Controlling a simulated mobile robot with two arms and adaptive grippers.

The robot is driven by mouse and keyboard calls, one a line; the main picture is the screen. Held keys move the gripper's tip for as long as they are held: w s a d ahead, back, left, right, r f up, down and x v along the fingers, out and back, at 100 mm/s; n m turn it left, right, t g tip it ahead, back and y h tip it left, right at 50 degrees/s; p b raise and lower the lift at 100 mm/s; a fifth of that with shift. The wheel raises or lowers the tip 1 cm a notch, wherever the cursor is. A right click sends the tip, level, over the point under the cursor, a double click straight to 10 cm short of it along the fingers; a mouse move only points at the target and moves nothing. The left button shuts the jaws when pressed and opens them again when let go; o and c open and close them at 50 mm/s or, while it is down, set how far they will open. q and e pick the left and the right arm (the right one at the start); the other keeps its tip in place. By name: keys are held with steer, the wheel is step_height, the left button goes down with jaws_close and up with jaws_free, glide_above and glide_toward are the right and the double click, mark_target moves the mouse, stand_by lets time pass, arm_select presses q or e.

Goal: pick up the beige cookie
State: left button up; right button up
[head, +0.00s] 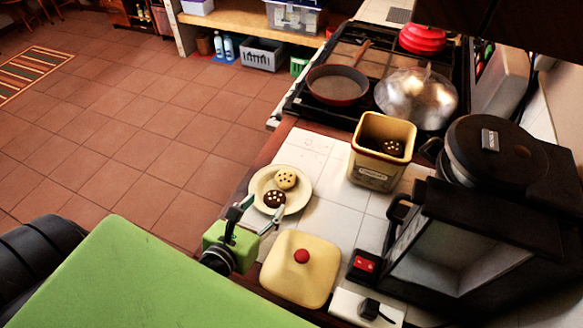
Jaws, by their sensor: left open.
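The beige cookie (286,179) has dark specks and lies on a cream plate (300,204) on the white tiled counter. A dark brown cookie (275,198) with light dots lies on the same plate, just in front of the beige one. My left gripper (259,213) is open and empty at the plate's near edge, close to the brown cookie and short of the beige one. My right gripper is not in view.
A cream cookie jar (374,172) with a dark cookie inside stands behind the plate at right. Its square lid (301,268) with a red knob lies in front. A stove with a pan (337,85) is behind.

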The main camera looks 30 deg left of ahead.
arm_select(q)
steer(key=p, duration=0.1)
glide_toward(283, 182)
steer(key=x, duration=0.3)
steer(key=shift+w+d, duration=0.15)
steer(key=shift+p+x, duration=0.6)
steer(key=shift+x, duration=2.05)
steer(key=shift+w+f, duration=0.2)
steer(key=shift+w, duration=0.2)
steer(key=shift+s, duration=0.1)
steer(key=c, duration=0.6)
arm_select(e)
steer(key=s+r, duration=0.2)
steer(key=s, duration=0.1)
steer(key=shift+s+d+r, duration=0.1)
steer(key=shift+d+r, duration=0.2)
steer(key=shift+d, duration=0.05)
